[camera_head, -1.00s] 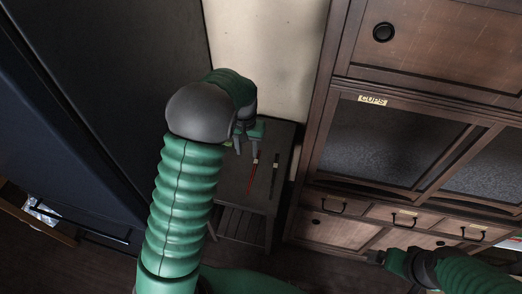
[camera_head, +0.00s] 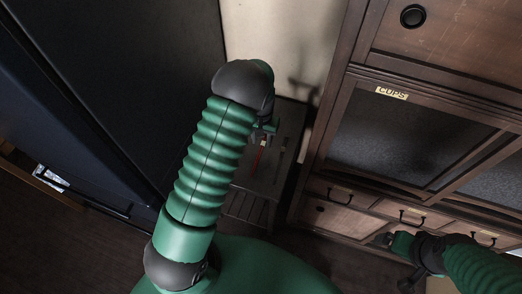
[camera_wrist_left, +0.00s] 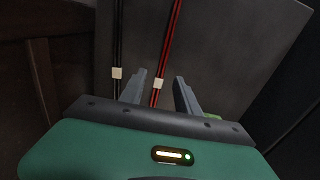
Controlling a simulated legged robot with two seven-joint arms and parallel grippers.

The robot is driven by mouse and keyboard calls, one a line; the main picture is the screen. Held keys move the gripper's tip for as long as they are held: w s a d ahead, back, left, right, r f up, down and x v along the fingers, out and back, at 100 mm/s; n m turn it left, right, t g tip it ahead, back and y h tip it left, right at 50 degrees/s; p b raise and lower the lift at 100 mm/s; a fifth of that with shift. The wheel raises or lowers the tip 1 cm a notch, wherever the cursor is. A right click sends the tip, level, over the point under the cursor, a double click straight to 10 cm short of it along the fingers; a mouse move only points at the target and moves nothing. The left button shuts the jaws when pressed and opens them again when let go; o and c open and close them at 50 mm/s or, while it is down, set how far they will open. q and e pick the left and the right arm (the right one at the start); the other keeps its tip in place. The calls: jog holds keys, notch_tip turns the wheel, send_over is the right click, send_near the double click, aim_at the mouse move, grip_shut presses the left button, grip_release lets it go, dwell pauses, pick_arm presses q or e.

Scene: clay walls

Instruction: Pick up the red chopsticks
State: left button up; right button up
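The red chopsticks (camera_head: 257,160) lie on the small dark table, partly hidden in the head view by my left gripper. In the left wrist view the red chopsticks (camera_wrist_left: 171,42) run away from the gripper, with a pale band near their close end. My left gripper (camera_head: 267,128) is over the table at their far end. Its two fingers (camera_wrist_left: 161,88) are apart, and the banded end shows between them, nearer the left finger. Contact cannot be told. My right gripper (camera_head: 385,240) is in front of the cabinet drawers at the lower right; its fingers are too small to read.
Black chopsticks (camera_wrist_left: 118,40) with a pale band lie left of the red ones in the wrist view. The small table (camera_head: 291,118) stands between a tall dark appliance (camera_head: 110,80) and a wooden cabinet (camera_head: 335,190) labelled CUPS. A pale wall (camera_head: 275,40) is behind.

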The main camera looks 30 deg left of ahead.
aim_at(261, 149)
pick_arm(q)
jog(key=f, duration=0.4)
jog(key=shift+s+f+b, duration=0.2)
jog(key=shift+s+b, duration=0.05)
jog(key=shift+b, duration=0.05)
grip_shut()
